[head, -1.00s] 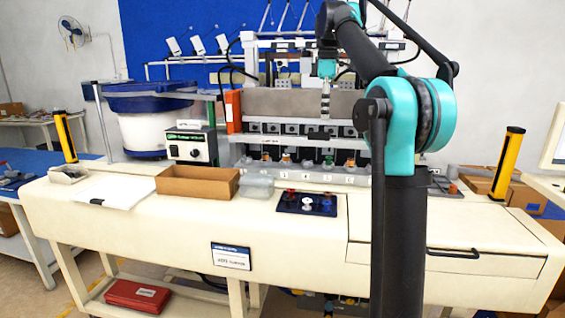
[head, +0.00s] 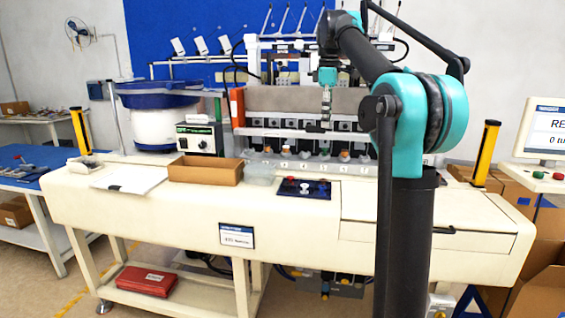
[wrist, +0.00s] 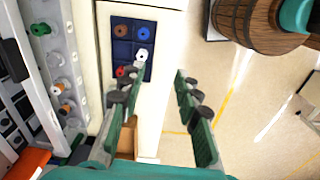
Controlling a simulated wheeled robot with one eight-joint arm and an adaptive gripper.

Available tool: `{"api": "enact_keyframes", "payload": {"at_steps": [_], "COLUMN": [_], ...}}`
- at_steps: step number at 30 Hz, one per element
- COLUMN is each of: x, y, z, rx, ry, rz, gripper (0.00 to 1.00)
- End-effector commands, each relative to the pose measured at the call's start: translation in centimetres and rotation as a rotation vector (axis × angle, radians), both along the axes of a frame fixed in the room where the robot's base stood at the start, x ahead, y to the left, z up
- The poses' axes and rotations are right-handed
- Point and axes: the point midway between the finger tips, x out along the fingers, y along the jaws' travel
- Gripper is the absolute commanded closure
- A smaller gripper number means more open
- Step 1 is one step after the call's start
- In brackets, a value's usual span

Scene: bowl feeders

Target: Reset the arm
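My arm rises at the right of the head view, bent at a teal joint, with its forearm reaching back to the left. My gripper (head: 326,112) points down in front of the feeder machine's grey panel. In the wrist view my gripper (wrist: 158,85) has its two green fingers with dark pads spread wide apart. Nothing is held between them.
A brown open box (head: 205,170) and a clear container (head: 262,173) stand on the cream bench (head: 130,205). A row of coloured pegs (head: 325,155) lies behind. A bowl feeder (head: 150,118) stands left, a yellow post (head: 486,152) right. Floor in front is open.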

Motion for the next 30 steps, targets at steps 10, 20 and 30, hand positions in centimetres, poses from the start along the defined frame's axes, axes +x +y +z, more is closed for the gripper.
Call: {"api": "enact_keyframes", "payload": {"at_steps": [10, 20, 30], "x": [-0.8, -6.2, -18.6], "y": [-0.8, -2.6, -4.4], "z": [-5.7, -18.7, -34.8], "rx": [0.012, 0.061, 0.158], "ry": [-0.049, -0.142, -0.241], "rz": [-0.181, -0.546, -0.981], "gripper": [0.67, 0.67, 0.67]}}
